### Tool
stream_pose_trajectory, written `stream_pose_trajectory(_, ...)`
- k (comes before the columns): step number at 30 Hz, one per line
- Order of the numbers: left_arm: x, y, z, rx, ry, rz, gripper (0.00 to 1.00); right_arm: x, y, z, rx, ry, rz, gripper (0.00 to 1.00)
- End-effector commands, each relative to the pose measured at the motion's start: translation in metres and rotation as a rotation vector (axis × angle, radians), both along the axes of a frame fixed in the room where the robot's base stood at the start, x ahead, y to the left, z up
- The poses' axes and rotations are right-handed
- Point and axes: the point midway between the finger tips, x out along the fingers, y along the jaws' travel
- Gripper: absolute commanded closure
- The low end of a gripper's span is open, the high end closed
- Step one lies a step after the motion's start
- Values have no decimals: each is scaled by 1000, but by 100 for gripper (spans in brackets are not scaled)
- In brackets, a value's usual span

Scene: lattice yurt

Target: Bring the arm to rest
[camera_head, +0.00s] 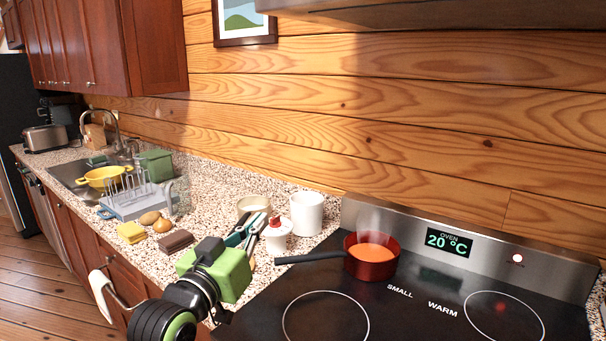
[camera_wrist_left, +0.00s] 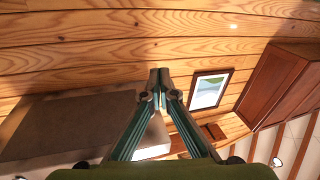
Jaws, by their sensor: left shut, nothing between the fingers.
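My left arm comes in at the bottom of the head view, with its green gripper body low over the front of the counter. My left gripper (camera_head: 258,222) points away toward the back wall. Its fingers also show in the left wrist view (camera_wrist_left: 159,76), where their tips meet with nothing between them. In the head view the gripper shows just left of a white and red bottle (camera_head: 277,235). I cannot tell how far apart they are. My right gripper is not in view.
A red pan (camera_head: 372,262) with orange contents sits at the back of the black cooktop (camera_head: 400,315). A white canister (camera_head: 307,213), a brown block (camera_head: 176,241) and a dish rack (camera_head: 135,205) stand on the counter. In the wrist view a grey hood (camera_wrist_left: 70,125) is at left.

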Motion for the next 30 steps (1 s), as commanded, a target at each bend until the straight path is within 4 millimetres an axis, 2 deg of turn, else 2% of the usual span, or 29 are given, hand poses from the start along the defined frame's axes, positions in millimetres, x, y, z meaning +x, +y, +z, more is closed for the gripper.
stream_pose_trajectory(1, -9, 6, -43, 29, 87, 14, 100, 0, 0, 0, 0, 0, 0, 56)
stream_pose_trajectory(2, -14, 10, -64, 47, 133, 22, 100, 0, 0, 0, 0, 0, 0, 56)
stream_pose_trajectory(3, -24, 15, -94, 71, 197, 32, 100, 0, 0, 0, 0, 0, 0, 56)
stream_pose_trajectory(5, -40, 23, -136, 107, 292, 46, 100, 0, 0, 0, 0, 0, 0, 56)
stream_pose_trajectory(6, -54, 29, -163, 130, 356, 55, 100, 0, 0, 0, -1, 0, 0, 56)
stream_pose_trajectory(8, -76, 37, -202, 166, 452, 67, 100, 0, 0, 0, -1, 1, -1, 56)
stream_pose_trajectory(9, -93, 43, -228, 191, 518, 74, 100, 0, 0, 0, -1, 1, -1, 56)
stream_pose_trajectory(11, -122, 53, -263, 230, 614, 83, 100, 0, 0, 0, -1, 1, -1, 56)
stream_pose_trajectory(12, -142, 59, -285, 255, 679, 87, 100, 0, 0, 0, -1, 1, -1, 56)
stream_pose_trajectory(15, -194, 73, -329, 311, 830, 98, 100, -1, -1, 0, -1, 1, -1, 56)
stream_pose_trajectory(18, -241, 87, -360, 359, 954, 106, 100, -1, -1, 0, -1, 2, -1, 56)
stream_pose_trajectory(21, -283, 97, -382, 401, 1061, 109, 100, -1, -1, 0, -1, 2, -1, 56)
stream_pose_trajectory(28, -372, 119, -411, 485, 1275, 111, 100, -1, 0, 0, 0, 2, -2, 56)
stream_pose_trajectory(30, -359, 117, -432, 482, 1271, 109, 100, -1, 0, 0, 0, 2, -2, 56)
